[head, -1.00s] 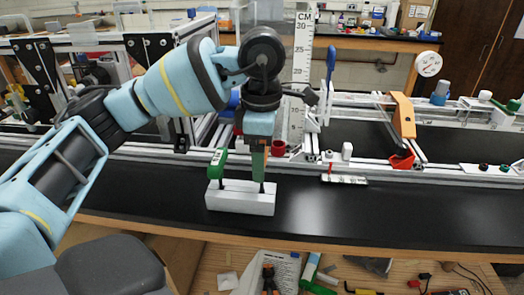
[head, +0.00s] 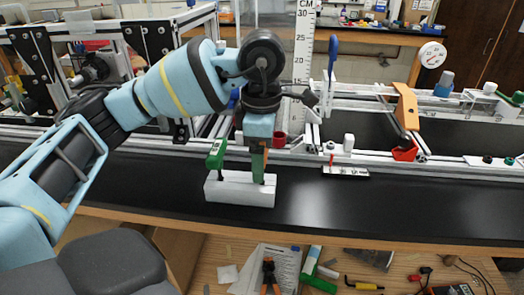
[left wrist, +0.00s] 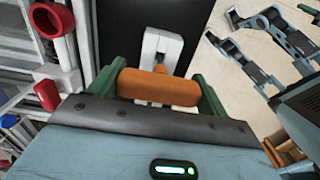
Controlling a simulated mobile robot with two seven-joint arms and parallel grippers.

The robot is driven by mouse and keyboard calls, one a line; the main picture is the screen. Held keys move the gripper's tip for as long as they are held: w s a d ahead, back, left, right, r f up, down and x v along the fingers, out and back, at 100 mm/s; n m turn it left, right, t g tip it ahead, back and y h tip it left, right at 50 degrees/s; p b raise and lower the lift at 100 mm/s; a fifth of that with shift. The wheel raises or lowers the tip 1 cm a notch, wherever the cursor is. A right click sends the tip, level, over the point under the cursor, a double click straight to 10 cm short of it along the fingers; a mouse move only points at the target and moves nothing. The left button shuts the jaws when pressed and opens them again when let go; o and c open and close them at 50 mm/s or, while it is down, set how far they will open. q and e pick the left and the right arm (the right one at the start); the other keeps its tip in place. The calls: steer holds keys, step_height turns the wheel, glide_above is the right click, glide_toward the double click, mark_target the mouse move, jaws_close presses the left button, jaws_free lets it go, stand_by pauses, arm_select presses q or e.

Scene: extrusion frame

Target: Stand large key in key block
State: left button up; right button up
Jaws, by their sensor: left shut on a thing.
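The white key block (head: 238,190) stands on the black bench top in the head view; part of a white piece, likely the block, also shows in the left wrist view (left wrist: 150,50). A green-handled key (head: 216,155) stands upright at the block's left end. My left gripper (head: 258,168) points down over the block's right end. In the left wrist view its green fingers (left wrist: 158,90) are shut on the orange handle of the large key (left wrist: 160,87). A dark shaft shows below the fingers at the block's top; I cannot tell how deep it sits. My right gripper is not in view.
Aluminium rails run along the bench behind the block, with a red cup (head: 280,139) and an upright ruler (head: 302,50). An orange bracket (head: 405,108) stands farther right. Tools lie on a lower wooden surface in front.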

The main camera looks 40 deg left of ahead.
arm_select(q)
steer(key=shift+f, duration=0.6)
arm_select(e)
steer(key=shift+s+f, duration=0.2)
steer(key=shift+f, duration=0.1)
arm_select(q)
steer(key=o, duration=1.2)
steer(key=shift+r, duration=0.35)
step_height(320, 180, up, 7)
steer(key=shift+r+p, duration=0.1)
steer(key=shift+p, duration=0.25)
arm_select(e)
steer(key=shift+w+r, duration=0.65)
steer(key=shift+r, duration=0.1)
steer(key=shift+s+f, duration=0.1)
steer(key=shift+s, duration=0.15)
